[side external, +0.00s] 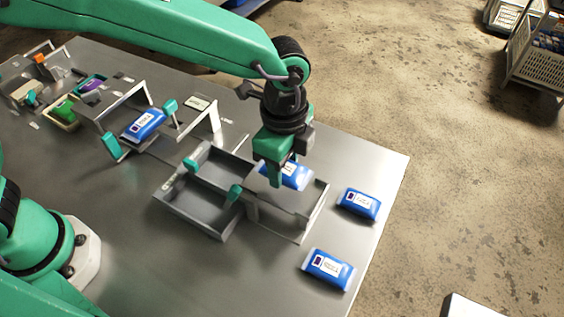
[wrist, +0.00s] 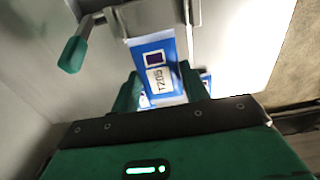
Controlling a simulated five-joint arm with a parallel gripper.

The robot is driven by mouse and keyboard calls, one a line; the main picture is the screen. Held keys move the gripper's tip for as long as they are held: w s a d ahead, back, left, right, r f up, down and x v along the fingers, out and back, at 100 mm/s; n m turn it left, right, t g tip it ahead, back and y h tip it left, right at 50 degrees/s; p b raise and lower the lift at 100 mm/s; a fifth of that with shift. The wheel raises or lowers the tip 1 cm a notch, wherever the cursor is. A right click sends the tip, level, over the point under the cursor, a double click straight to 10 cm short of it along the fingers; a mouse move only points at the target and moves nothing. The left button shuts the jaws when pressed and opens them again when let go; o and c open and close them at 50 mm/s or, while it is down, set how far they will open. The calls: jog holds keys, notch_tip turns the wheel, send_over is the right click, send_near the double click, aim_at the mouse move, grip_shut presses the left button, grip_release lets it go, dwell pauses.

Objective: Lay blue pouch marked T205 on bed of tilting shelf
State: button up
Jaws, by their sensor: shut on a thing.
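The blue pouch marked T205 (wrist: 154,62) has a white label and sits between the fingers of my gripper (wrist: 160,88) in the wrist view. In the side external view the pouch (side external: 295,176) shows partly behind my gripper (side external: 274,174), which is shut on it. It is held over the right part of a grey metal stand. I take this stand, with an open tray (side external: 187,213), teal handles and a side frame, as the tilting shelf. One teal handle (wrist: 73,54) shows left of the pouch in the wrist view. The gap beneath the pouch is hard to judge.
Two blue pouches lie on the table at right, one farther back (side external: 358,204) and one nearer (side external: 327,268). Another blue pouch (side external: 144,124) rests on a second metal frame at left. Small coloured items in trays (side external: 62,116) stand at far left. The front table is clear.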

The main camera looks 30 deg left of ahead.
aim_at(284, 177)
jog(key=shift+w+f, duration=0.15)
jog(key=shift+w, duration=0.05)
jog(key=shift+f, duration=2)
jog(key=shift+f, duration=0.15)
jog(key=o, duration=1)
notch_tip(284, 177, up, 12)
jog(key=shift+r, duration=0.2)
jog(key=shift+a, duration=0.1)
